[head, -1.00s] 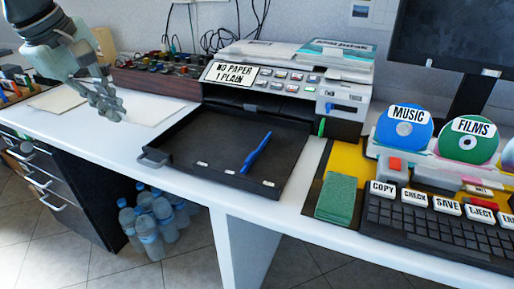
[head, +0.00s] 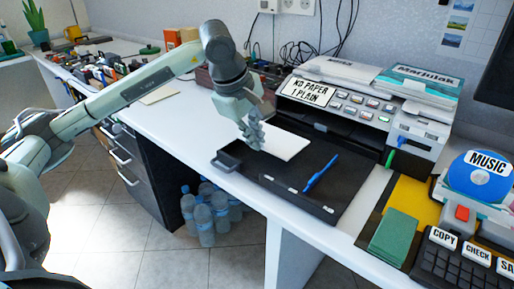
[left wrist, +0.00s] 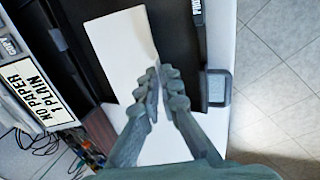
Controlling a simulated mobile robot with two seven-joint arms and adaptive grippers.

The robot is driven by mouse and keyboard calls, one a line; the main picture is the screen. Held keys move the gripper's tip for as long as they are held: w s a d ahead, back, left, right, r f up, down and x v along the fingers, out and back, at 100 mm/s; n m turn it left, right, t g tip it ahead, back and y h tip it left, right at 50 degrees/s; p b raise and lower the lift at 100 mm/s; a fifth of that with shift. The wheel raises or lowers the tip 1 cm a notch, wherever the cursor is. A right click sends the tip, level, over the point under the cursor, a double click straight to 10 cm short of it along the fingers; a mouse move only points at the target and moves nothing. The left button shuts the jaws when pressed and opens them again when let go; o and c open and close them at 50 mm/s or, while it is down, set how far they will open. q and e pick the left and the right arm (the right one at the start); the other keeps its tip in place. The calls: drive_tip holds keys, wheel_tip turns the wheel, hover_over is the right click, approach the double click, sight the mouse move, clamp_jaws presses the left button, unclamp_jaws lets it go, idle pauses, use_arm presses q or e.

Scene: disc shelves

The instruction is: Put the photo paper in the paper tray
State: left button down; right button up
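The white photo paper (head: 286,143) is over the back left part of the black paper tray (head: 232,158), in front of the printer. It is hard to tell whether it touches the tray floor. My left gripper (head: 254,143) is at the paper's left end, with its fingertips close together on it. In the left wrist view the paper (left wrist: 122,50) extends away from the fingertips (left wrist: 161,84) over the dark tray (left wrist: 178,30). The fingers hide part of it. My right gripper is out of view.
A blue pen (head: 321,171) lies in the tray. The printer (head: 350,112) stands behind, labelled "NO PAPER 1 PLAIN". Another sheet (head: 159,95) lies on the table at left. A green pad (head: 398,235) and keyboard (head: 463,262) are at right.

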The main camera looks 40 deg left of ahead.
use_arm(q)
wheel_tip(320, 180, down, 4)
drive_tip(key=shift+w+d+f, duration=0.1)
drive_tip(key=c, duration=1.7)
unclamp_jaws()
drive_tip(key=v, duration=1.2)
